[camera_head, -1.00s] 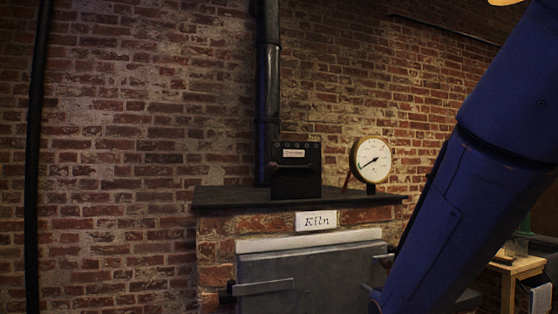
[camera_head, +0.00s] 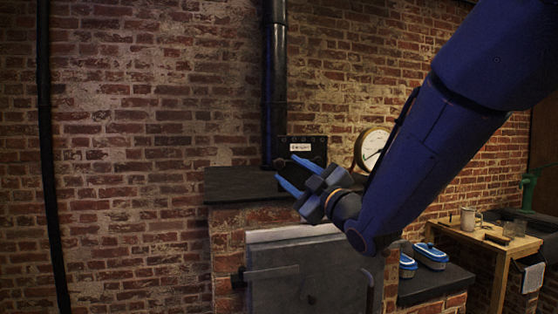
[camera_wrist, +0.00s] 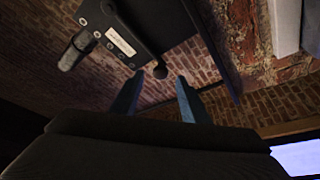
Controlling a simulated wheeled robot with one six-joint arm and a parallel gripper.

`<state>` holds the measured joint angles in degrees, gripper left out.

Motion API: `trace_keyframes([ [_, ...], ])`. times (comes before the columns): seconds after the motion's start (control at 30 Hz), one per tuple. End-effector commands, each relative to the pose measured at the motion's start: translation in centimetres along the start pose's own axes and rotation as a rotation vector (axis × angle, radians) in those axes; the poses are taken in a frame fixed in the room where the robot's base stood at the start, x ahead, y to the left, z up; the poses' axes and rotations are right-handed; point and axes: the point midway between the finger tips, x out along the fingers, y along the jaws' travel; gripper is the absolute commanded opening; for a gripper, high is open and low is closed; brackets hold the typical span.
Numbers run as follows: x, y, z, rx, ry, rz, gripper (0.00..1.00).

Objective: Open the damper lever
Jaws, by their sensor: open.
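The black damper box (camera_head: 313,146) with a small white label stands on the kiln top at the foot of the stovepipe. In the wrist view the box (camera_wrist: 150,20) is at the top, and the lever's dark round knob (camera_wrist: 160,71) shows just beyond and between my fingertips. My gripper (camera_head: 290,174) has blue fingers, is open and empty, and points left in front of the box. The fingers also show in the wrist view (camera_wrist: 160,84), apart, with nothing held.
The dark kiln top (camera_head: 240,184) is bare left of my gripper. A round dial gauge (camera_head: 371,146) stands right of the box, partly behind my arm. The grey kiln door (camera_head: 310,285) is below. Blue-and-white containers (camera_head: 431,253) and a wooden table (camera_head: 465,235) are at the right.

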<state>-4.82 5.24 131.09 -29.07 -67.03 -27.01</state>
Motion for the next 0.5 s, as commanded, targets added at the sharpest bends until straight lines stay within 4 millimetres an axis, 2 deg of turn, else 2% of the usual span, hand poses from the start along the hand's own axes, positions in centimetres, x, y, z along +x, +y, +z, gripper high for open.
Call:
trace_keyframes([
  [0.3, 4.7, 0.0, 0.0, 0.002, -0.003, -0.002, 0.41],
  [0.5, 6.0, 0.0, 0.1, 0.002, -0.003, 0.000, 0.41],
])
